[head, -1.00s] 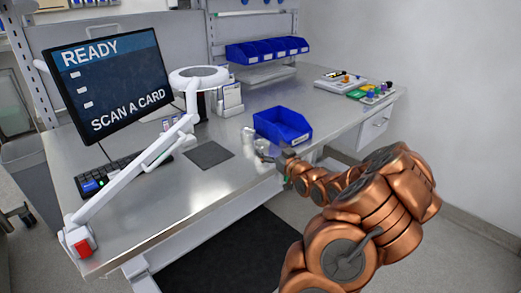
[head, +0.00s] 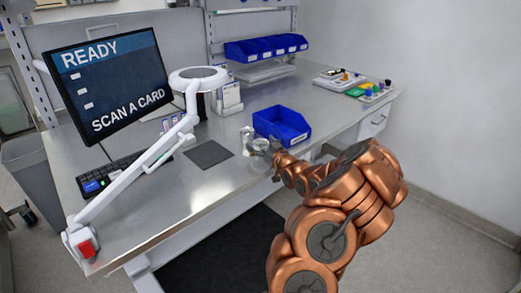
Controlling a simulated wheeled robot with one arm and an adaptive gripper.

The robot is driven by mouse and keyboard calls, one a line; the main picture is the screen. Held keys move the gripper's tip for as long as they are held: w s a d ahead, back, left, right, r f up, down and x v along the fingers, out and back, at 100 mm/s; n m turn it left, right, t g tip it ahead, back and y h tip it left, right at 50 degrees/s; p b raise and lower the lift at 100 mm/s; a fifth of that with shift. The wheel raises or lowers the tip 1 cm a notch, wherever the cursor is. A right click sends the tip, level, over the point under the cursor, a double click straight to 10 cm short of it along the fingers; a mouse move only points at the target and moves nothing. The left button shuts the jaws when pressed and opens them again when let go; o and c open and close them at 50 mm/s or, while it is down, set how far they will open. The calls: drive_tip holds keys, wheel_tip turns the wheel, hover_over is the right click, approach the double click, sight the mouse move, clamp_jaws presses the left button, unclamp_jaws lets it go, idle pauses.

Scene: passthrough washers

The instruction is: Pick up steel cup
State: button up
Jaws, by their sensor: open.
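A small shiny metal object (head: 247,134), which looks like the steel cup, stands on the steel bench just left of the blue open bin. It is small in the picture and its outline blends with the bench. My gripper (head: 261,147) is open, low over the bench, just right of and nearer than the cup. I cannot tell whether its fingers touch or surround the cup.
A blue bin (head: 282,125) stands close behind and right of my gripper. A dark grey mat (head: 209,154) lies to the left. A white jointed lamp arm (head: 150,160), a keyboard (head: 115,172) and a monitor (head: 108,82) fill the left side.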

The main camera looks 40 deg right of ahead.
drive_tip(key=c, duration=1.4)
drive_tip(key=shift+b, duration=0.45)
